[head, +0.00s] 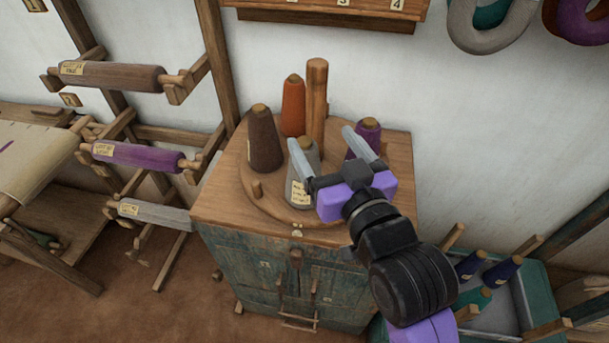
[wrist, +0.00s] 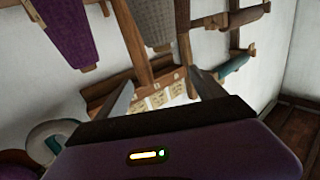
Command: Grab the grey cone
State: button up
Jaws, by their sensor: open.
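The grey cone (head: 313,160) stands upright with its tan tip up, near the front of a round wooden turntable (head: 260,208) on a cabinet. A pale label is on its front. My gripper (head: 320,138) is open and empty. In the head view its left finger overlaps the cone and its purple body hides part of the cone's right side. The fingers point up and back, and I cannot tell whether they touch the cone.
A brown cone (head: 264,142), an orange cone (head: 293,108), a purple cone (head: 367,131) and a tall wooden post (head: 317,95) share the turntable. A shelf (head: 320,18) hangs on the wall above. A roller rack stands left; a crate (head: 505,308) of cones is lower right.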

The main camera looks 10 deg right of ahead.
aim_at(312, 165)
jog(key=f+g, duration=0.1)
jog(key=f, duration=0.1)
jog(key=w+a+f+g, duration=0.1)
jog(key=f+g, duration=0.2)
jog(key=f, duration=0.1)
jog(key=shift+w+a+n+g, duration=0.2)
jog(key=shift+a+n+g, duration=0.05)
jog(key=shift+n+g, duration=0.15)
jog(key=shift+w+f+h, duration=0.2)
jog(key=shift+h, duration=0.1)
jog(key=p+x, duration=0.1)
jog(key=x, duration=0.6)
jog(key=shift+w+r, duration=0.1)
jog(key=shift+w, duration=0.05)
jog(key=shift+c, duration=0.3)
jog(key=c, duration=1.4)
jog(key=shift+c, duration=0.8)
